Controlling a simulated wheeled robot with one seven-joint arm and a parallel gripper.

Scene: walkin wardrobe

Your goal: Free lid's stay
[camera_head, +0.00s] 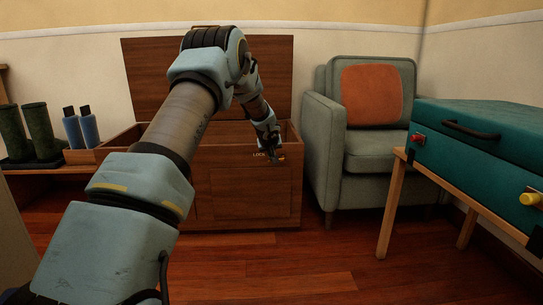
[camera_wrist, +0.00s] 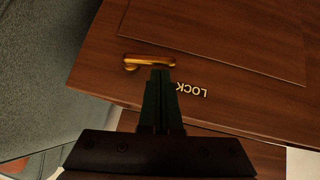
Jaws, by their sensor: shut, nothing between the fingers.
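A brown wooden chest (camera_head: 250,195) stands against the wall with its lid (camera_head: 150,75) raised upright behind it. A brass lever (camera_wrist: 150,62) is on the chest's front panel, near the upper edge, with the word LOCK (camera_wrist: 192,90) printed beside it. My gripper (camera_wrist: 161,72) is shut and empty, its fingertips right at the lever's edge; I cannot tell whether they touch it. In the head view my gripper (camera_head: 272,154) is at the chest's upper front right, and it largely covers the lever. No stay arm on the lid can be made out; my arm hides part of the chest.
A grey-green armchair (camera_head: 375,155) with an orange cushion (camera_head: 371,95) stands close to the chest's right. A teal case (camera_head: 470,145) rests on a wooden stand at the right. Dark boots (camera_head: 40,130) and blue bottles (camera_head: 88,128) stand at the left. The floor in front is clear.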

